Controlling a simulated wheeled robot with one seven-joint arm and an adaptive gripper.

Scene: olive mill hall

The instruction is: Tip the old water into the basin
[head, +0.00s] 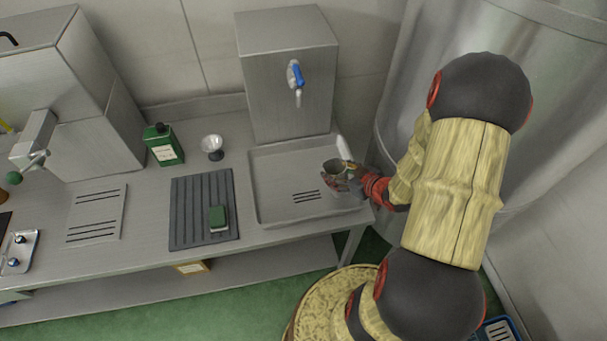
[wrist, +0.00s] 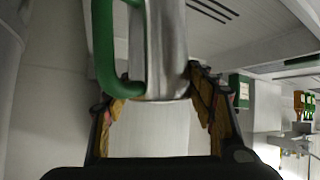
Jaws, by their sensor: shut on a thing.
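A small metal cup (head: 333,170) is held over the right side of the shallow steel basin (head: 265,196). In the wrist view the metal cup (wrist: 168,50) is large and close, with a green handle (wrist: 105,50) on its left side. My gripper (head: 348,177) is shut on the cup, and its wooden-looking finger pads show on both sides in the wrist view (wrist: 160,105). The inside of the cup and any water in it are too small or hidden to see. I cannot tell exactly how far the cup is tilted.
A steel dispenser (head: 288,80) with a blue-handled tap (head: 296,76) stands behind the basin.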

